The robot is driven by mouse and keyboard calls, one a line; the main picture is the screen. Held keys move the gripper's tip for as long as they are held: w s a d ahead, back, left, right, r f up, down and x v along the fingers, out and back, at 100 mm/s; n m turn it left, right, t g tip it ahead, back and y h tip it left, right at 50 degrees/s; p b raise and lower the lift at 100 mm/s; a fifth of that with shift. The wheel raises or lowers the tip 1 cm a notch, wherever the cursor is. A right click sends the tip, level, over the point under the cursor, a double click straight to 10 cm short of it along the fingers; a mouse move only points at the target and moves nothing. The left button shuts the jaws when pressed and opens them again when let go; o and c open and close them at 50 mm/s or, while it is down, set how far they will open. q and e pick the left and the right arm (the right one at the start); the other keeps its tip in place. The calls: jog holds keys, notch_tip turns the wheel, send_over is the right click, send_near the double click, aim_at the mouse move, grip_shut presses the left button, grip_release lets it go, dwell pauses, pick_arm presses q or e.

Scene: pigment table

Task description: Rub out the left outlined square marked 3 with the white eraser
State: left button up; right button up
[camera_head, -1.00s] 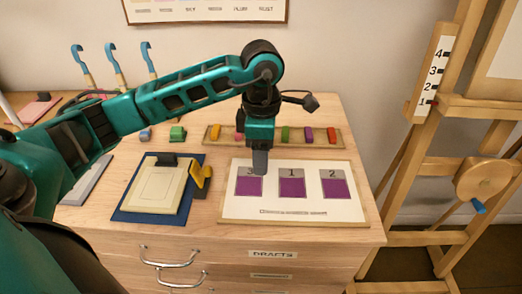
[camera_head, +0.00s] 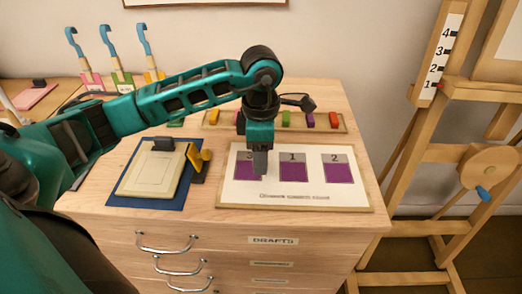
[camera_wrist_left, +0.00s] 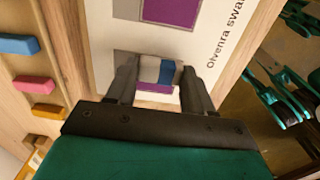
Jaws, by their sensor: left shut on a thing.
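The white panel (camera_head: 225,190) carries a row of squares, each with a grey top band and a purple lower part. The square marked 3 (camera_head: 241,173) is leftmost, partly covered by my left gripper (camera_head: 260,172). Squares 1 (camera_head: 294,173) and 2 (camera_head: 338,173) stand to its right. In the left wrist view, my left gripper (camera_wrist_left: 162,88) is shut on the white eraser (camera_wrist_left: 150,70), which has a blue band. Purple (camera_wrist_left: 154,88) shows below the eraser between the fingers. I cannot tell whether the eraser touches the panel. My right gripper is out of view.
A tray of coloured blocks (camera_head: 275,127) lies behind the panel. A blue mat (camera_head: 125,195) with a cream pad and a yellow-handled tool (camera_head: 197,160) lies to the left. Blue-handled tools (camera_head: 109,45) stand behind. A wooden easel (camera_head: 430,140) stands right.

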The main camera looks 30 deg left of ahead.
pick_arm(q)
jog(key=shift+f+b, duration=0.85)
jog(key=shift+f, duration=0.1)
dwell(0.4)
jog(key=shift+a, duration=0.1)
